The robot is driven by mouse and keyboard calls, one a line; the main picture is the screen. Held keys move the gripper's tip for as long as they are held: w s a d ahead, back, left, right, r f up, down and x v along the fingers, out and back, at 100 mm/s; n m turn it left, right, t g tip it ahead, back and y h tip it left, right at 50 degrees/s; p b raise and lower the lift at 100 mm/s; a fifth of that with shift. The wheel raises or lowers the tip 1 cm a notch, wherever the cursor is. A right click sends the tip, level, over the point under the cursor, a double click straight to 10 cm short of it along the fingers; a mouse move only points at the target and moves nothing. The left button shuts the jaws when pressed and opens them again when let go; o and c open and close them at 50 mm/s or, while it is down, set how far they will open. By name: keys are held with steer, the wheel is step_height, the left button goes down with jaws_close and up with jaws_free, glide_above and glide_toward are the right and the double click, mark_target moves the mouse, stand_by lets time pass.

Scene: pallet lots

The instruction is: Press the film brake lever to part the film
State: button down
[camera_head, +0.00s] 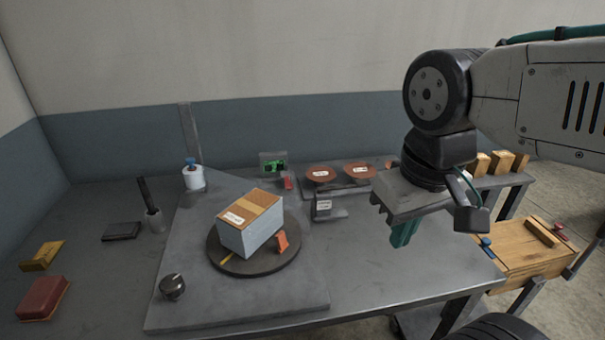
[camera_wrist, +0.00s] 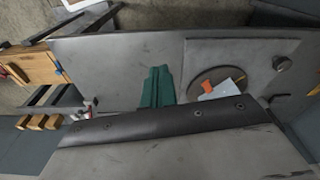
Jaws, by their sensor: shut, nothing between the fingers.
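A white film-like roll (camera_head: 193,178) with a blue piece (camera_head: 191,163) on top stands by a grey post at the back left of the base plate; I cannot tell whether the blue piece is the brake lever. A light blue box with a wooden-coloured top (camera_head: 250,222) sits on the round dark turntable (camera_head: 225,262), with an orange piece (camera_head: 282,242) beside it. In the wrist view the turntable (camera_wrist: 203,84) shows partly. My gripper (camera_head: 402,236) has green fingers, shut and empty, pointing down over the right of the bench, well apart from the roll. The fingers also show in the wrist view (camera_wrist: 156,88).
A black knob (camera_head: 172,287) is at the plate's front left. Two reddish-brown dishes (camera_head: 320,174) and a small labelled block (camera_head: 322,207) stand behind. A red block (camera_head: 43,299) and yellow block (camera_head: 42,256) lie left. The bench's front middle is clear.

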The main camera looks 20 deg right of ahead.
steer(key=shift+w, duration=0.1)
steer(key=w+r+n, duration=0.4)
steer(key=w, duration=0.6)
steer(key=n+g, duration=0.1)
steer(key=n, duration=1.1)
glide_above(288, 185)
step_height(288, 185, down, 4)
steer(key=shift+d+f, duration=0.1)
steer(key=shift+f, duration=0.1)
step_height(288, 185, down, 14)
